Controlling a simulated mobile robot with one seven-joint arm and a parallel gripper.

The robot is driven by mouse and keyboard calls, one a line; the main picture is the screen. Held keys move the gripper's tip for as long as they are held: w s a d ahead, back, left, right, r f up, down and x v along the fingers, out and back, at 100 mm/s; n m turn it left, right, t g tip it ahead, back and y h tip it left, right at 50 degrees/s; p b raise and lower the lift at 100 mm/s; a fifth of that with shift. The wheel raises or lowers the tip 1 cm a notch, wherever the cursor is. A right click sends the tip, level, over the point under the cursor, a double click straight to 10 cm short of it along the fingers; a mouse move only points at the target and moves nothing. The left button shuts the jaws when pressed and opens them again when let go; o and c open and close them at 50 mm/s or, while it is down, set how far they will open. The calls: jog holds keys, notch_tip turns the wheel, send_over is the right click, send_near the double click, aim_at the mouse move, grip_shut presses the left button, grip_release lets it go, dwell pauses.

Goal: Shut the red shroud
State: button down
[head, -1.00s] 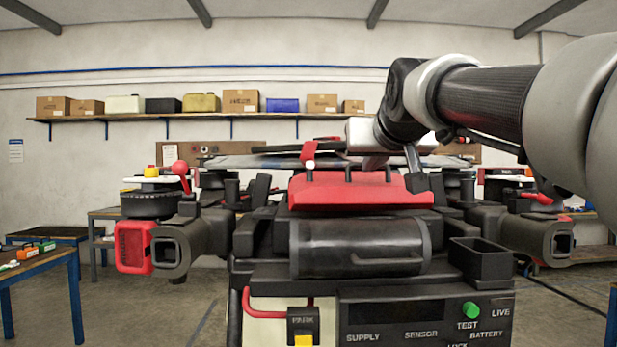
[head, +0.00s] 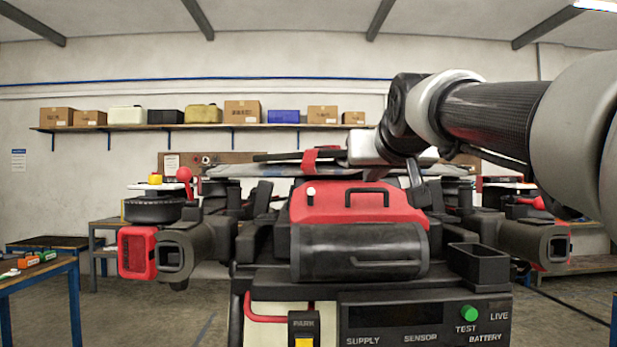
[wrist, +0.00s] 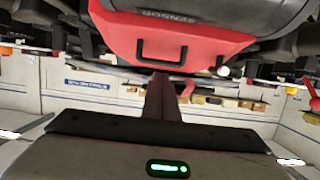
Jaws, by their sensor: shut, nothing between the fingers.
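The red shroud (head: 350,205) is on the drone body, behind the dark drum (head: 360,252). Its sloping red face shows with a black handle (head: 367,197) and a white knob (head: 311,191). It looks lowered, but I cannot tell whether it is fully seated. In the wrist view the shroud (wrist: 195,45) fills the upper middle, handle included. My gripper (wrist: 161,80) is shut and empty, its fingertips close to the shroud's edge by the handle; I cannot tell whether they touch. In the head view its fingers are hidden behind the shroud.
Drone arms with dark motor housings (head: 182,255) spread to both sides. A red strap (head: 310,158) stands behind the shroud. A control panel with a green button (head: 470,313) and an open black box (head: 478,263) are in front. A blue-legged table (head: 40,275) stands at the left.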

jog(key=v, duration=0.9)
notch_tip(320, 180, up, 8)
jog(key=w+g+p, duration=0.3)
jog(key=g+p, duration=0.1)
jog(key=p, duration=1.5)
send_near(352, 203)
notch_tip(352, 203, up, 4)
jog(key=w+d, duration=0.3)
jog(key=shift+w+a+f+p, duration=0.1)
jog(key=shift+f+p, duration=0.1)
jog(key=shift+f, duration=0.35)
jog(key=shift+w+a+f+p, duration=0.1)
jog(key=shift+w+f+p, duration=0.1)
jog(key=shift+f, duration=0.4)
jog(key=shift+w+f, duration=0.1)
jog(key=shift+f, duration=0.6)
